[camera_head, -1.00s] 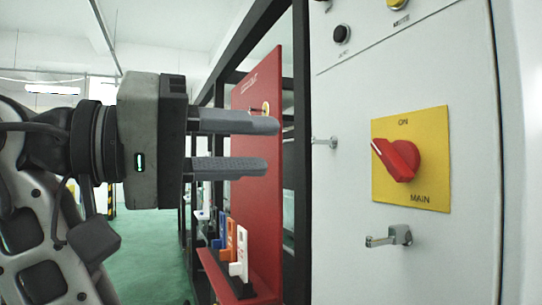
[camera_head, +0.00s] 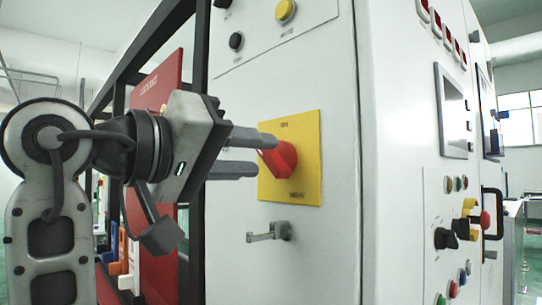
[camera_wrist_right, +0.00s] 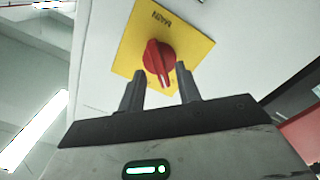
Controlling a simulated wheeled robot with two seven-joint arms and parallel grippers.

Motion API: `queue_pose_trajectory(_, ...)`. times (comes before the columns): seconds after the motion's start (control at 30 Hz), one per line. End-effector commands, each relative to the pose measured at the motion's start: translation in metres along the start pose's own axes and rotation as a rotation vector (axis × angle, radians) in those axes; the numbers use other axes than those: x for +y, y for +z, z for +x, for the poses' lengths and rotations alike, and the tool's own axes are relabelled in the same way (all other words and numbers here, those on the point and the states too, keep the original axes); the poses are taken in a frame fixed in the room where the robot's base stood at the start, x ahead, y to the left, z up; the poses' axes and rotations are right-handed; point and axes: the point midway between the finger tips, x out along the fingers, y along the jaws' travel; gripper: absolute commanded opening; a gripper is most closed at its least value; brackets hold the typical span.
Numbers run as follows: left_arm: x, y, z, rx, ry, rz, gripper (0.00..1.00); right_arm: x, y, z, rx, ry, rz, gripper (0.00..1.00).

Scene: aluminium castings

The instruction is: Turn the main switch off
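The main switch is a red rotary knob (camera_head: 285,157) on a yellow plate (camera_head: 305,182) on the grey cabinet's front. The plate's lettering is blurred in the head view; in the wrist view MAIN reads upside down. My right gripper (camera_head: 265,155) is open, its fingers pointing at the knob. In the wrist view the red knob (camera_wrist_right: 158,62) shows between and beyond the fingertips of the right gripper (camera_wrist_right: 160,72); I cannot tell if they touch it. In the head view the fingers hide the knob's left part. My left gripper is not in view.
A metal latch (camera_head: 268,232) sticks out of the cabinet below the plate. Black (camera_head: 236,41) and yellow (camera_head: 286,11) buttons are above it. A red board (camera_head: 163,90) stands at left behind my arm. The cabinet's right side carries a screen (camera_head: 454,110) and more controls.

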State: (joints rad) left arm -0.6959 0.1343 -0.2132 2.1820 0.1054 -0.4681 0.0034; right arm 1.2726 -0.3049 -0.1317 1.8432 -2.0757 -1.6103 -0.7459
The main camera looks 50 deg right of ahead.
Motion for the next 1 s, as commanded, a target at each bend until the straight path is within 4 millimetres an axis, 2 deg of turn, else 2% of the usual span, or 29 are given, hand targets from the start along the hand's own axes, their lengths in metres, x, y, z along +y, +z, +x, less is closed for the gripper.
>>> queue_pose_trajectory(0.17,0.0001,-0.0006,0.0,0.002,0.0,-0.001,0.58,-0.0019,-0.0022,0.0092,0.006,-0.005,0.0,0.34)
queue_pose_trajectory(0.43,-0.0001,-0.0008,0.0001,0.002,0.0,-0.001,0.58,-0.0022,-0.0024,0.0103,0.006,-0.006,0.0,0.34)
queue_pose_trajectory(0.47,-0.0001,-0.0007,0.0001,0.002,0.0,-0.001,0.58,-0.0022,-0.0024,0.0103,0.006,-0.006,0.0,0.31)
queue_pose_trajectory(0.57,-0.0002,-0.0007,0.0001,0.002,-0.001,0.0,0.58,-0.0022,-0.0024,0.0102,0.006,-0.006,0.0,0.03)
queue_pose_trajectory(0.6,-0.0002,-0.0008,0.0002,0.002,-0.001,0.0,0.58,-0.0022,-0.0024,0.0102,0.006,-0.006,0.0,0.0)
queue_pose_trajectory(0.8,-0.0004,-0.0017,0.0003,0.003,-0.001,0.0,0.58,-0.0024,-0.0024,0.0099,0.006,-0.007,-0.018,0.0)
queue_pose_trajectory(1.0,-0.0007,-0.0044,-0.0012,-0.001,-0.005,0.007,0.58,-0.003,-0.0029,0.0097,0.006,-0.01,-0.229,0.0)
